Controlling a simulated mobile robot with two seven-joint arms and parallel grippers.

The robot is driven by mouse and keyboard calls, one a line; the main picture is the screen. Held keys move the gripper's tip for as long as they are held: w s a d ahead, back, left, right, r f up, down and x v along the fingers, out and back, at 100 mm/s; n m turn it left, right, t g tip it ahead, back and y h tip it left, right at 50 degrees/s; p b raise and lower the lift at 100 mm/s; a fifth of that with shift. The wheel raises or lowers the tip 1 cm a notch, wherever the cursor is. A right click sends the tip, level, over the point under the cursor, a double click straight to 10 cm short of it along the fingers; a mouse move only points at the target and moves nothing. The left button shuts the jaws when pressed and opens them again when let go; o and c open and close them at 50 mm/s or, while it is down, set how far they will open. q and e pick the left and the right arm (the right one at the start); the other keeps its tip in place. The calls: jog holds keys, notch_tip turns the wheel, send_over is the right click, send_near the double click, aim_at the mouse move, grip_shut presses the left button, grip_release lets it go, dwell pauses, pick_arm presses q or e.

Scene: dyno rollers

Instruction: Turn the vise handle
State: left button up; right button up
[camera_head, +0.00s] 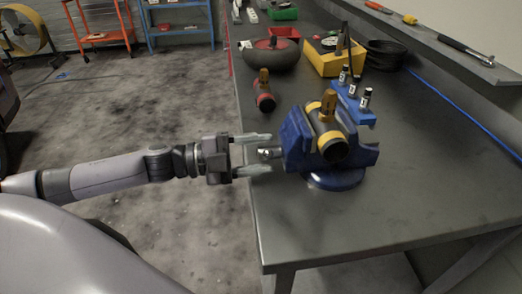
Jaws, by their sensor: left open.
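The blue vise (297,141) stands near the left edge of the workbench and has a dark cylinder with yellow bands (331,143) in its jaws. The metal vise handle (268,154) sticks out from the vise's left side, past the bench edge. My left gripper (262,154) comes in from the left and is open. One finger lies above the handle end and one below it in the picture. I cannot tell whether the fingers touch the handle. My right gripper is not in view.
The grey workbench (425,200) is clear in front of the vise. Behind it are a red cylinder with a brass top (265,98), a blue rack of small bottles (356,108), a yellow box (325,62) and a dark round bowl-like object (268,57). Open floor lies left.

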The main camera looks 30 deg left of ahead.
pick_arm(q)
jog(key=shift+w+d, duration=0.15)
jog(key=shift+d, duration=0.1)
grip_shut()
jog(key=m+b, duration=0.2)
jog(key=m, duration=0.3)
jog(key=shift+f, duration=0.1)
jog(key=shift+m, duration=0.5)
dwell(0.6)
